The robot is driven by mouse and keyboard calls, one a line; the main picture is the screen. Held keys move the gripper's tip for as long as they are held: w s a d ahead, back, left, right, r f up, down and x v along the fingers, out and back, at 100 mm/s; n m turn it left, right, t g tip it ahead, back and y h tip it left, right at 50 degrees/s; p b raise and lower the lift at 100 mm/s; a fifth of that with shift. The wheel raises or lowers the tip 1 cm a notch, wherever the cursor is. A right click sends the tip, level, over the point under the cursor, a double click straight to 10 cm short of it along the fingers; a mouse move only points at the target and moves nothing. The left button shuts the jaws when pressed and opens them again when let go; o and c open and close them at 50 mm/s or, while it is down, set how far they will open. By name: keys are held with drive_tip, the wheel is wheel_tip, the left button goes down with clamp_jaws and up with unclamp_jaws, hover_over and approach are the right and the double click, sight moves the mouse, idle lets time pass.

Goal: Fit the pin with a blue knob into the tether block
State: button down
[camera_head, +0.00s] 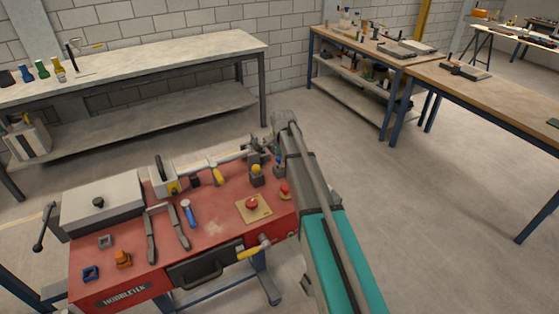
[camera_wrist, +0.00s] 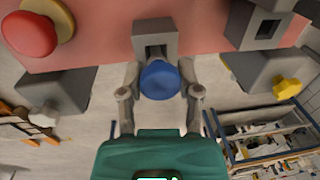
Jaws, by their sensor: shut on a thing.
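The blue knob (camera_wrist: 160,80) of the pin sits between the two fingers of my gripper (camera_wrist: 160,94) in the wrist view, and the gripper is shut on it. The knob hides the pin's shaft. A grey block (camera_wrist: 155,27) with a square opening, likely the tether block, stands directly beyond the knob at the red bench top's edge. The knob overlaps the block's near side in the picture; I cannot tell whether the pin is inside it. In the head view my gripper (camera_head: 268,147) is over the bench's back right corner, small and partly hidden by my arm.
The red bench (camera_head: 215,228) carries a red button on a yellow plate (camera_head: 252,206), a blue-handled tool (camera_head: 188,213) and a grey box (camera_head: 103,203). In the wrist view a second grey block (camera_wrist: 262,25), a yellow knob (camera_wrist: 288,88) and a red knob (camera_wrist: 30,33) flank my gripper.

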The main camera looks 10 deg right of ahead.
drive_tip(key=shift+f+b, duration=0.4)
drive_tip(key=shift+f, duration=0.1)
drive_tip(key=shift+c, duration=1)
unclamp_jaws()
drive_tip(key=shift+o, duration=1)
drive_tip(key=shift+r, duration=0.2)
drive_tip(key=shift+r+p, duration=3.9)
drive_tip(key=shift+p, duration=0.15)
drive_tip(key=s+n+g, duration=0.1)
drive_tip(key=s+n, duration=1.3)
drive_tip(key=s, duration=1.5)
drive_tip(key=shift+a+n, duration=0.3)
drive_tip(key=shift+a, duration=0.05)
